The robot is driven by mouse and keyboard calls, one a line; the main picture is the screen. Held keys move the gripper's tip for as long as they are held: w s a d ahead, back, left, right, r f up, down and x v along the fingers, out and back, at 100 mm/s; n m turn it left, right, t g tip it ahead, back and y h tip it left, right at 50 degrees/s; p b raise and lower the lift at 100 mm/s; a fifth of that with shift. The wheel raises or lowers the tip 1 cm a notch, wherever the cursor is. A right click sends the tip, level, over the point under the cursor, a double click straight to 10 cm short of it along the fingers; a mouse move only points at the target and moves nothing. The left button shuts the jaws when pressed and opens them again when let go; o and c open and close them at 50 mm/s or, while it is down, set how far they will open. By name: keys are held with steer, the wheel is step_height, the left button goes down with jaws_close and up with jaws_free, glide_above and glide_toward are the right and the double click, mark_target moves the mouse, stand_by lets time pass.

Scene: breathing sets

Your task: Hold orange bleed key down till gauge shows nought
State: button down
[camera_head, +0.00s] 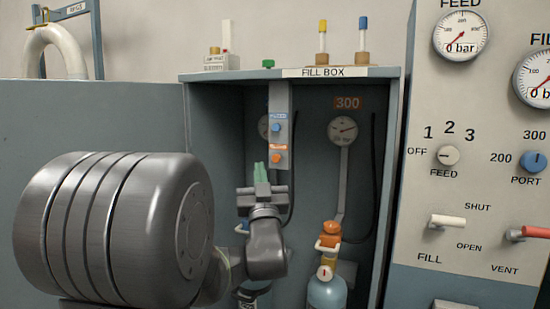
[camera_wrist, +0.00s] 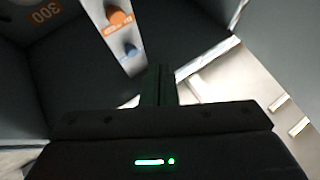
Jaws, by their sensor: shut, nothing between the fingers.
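The orange bleed key (camera_head: 278,159) is a round knob low on a grey strip inside the fill box, under an orange label. It also shows in the wrist view (camera_wrist: 120,17), near the top edge. My gripper (camera_head: 261,168) is shut and empty, its greenish fingertips just left of the key in the head view. In the wrist view the fingers (camera_wrist: 160,85) point up the picture, apart from the key. One gauge (camera_head: 264,127) is partly hidden behind the strip and unreadable. Another gauge (camera_head: 343,130) under the 300 plate has its needle pointing right, its figures too small to read.
A blue key (camera_head: 276,127) sits just above the orange one. Two cylinders stand in the fill box (camera_head: 390,75), one with an orange valve top (camera_head: 330,240). Dark hoses hang inside. The box door (camera_head: 90,120) is open at left. A control panel (camera_head: 420,220) stands at right.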

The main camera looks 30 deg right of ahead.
mark_target(273, 156)
steer(key=shift+w+d+p, duration=0.15)
steer(key=shift+w+d, duration=0.95)
steer(key=shift+d, duration=0.2)
steer(key=shift+w+d+p, duration=0.15)
steer(key=shift+w+d, duration=0.95)
steer(key=shift+d, duration=0.2)
steer(key=shift+w+d+b, duration=0.3)
steer(key=shift+b, duration=0.1)
steer(key=shift+w+d, duration=0.35)
steer(key=shift+d, duration=0.1)
stand_by(4.6)
